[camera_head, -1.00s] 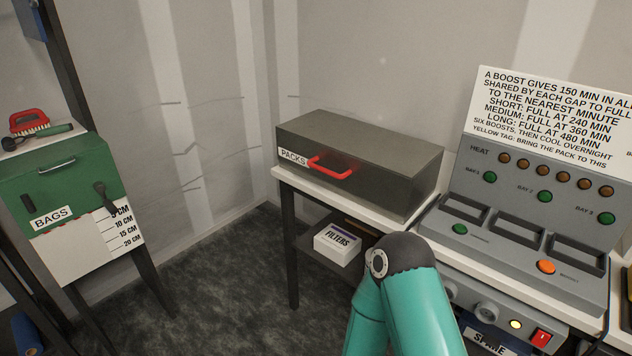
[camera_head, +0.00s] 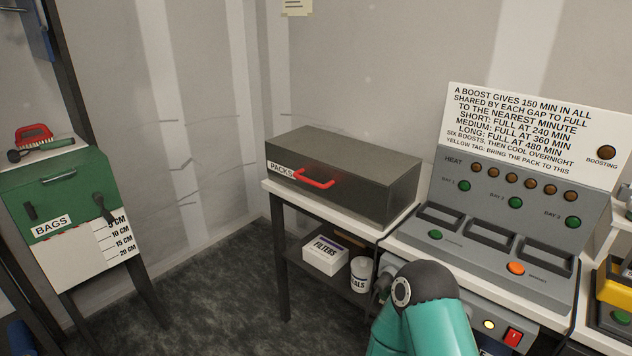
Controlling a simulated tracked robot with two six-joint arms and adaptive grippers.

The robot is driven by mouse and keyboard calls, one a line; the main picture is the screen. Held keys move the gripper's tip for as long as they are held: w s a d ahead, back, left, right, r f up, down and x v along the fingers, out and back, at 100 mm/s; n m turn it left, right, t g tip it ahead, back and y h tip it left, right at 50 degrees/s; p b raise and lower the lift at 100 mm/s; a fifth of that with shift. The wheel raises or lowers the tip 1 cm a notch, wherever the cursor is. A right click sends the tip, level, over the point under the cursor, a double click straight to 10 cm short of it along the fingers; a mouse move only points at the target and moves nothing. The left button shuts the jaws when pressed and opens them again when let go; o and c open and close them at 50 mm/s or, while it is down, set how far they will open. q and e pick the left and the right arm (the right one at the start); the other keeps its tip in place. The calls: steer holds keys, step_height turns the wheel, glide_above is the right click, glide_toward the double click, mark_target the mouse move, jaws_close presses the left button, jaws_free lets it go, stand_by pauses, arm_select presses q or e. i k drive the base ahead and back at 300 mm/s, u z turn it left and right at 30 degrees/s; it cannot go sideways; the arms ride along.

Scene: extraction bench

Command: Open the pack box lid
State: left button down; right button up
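The pack box (camera_head: 345,171) is a long dark grey box on a white-topped table in the middle of the view. Its lid is shut. A red handle (camera_head: 315,181) and a white "PACKS" label (camera_head: 280,171) are on its front. A teal link of my own arm with a dark joint shows at the bottom, right of centre, in front of the table and the charging panel. Neither of my grippers is in view. Nothing touches the box or its handle.
The grey charger (camera_head: 510,207) with three bays stands right of the box. A "FILTERS" box (camera_head: 325,256) and a white tub (camera_head: 361,274) sit on the shelf below. A green "BAGS" box (camera_head: 58,188) stands at left. The floor between is clear.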

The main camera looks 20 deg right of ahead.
mark_target(357, 175)
steer(key=i, duration=0.85)
steer(key=u, duration=0.05)
